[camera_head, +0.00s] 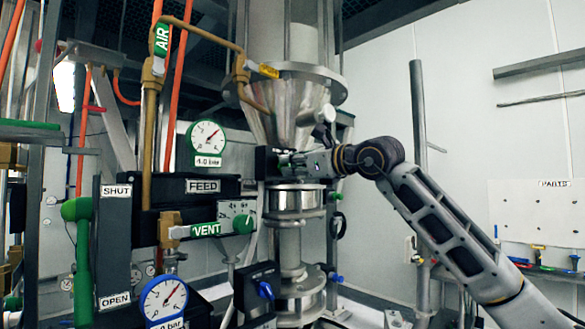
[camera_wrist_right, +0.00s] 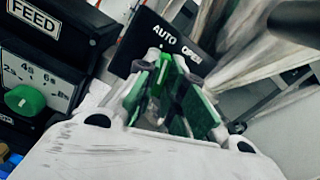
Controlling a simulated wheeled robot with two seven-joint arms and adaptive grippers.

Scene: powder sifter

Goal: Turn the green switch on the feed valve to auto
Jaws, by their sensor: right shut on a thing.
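The feed valve's black switch box (camera_head: 265,164) is beside the metal funnel in the head view. In the right wrist view its black face (camera_wrist_right: 146,42) carries the words AUTO and OPEN. My right gripper (camera_head: 287,160) reaches it from the right and is shut on the green switch (camera_wrist_right: 163,70). The fingers (camera_wrist_right: 170,98), with their green pads, hide much of the switch. Its exact pointing direction is hard to tell. My left gripper is not in view.
A FEED panel with a green dial (camera_head: 243,223) is left of the switch box, and a green VENT handle (camera_head: 205,230) is beside it. The funnel (camera_head: 295,105) rises close above my gripper. A grey post (camera_head: 418,110) stands behind my right arm.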

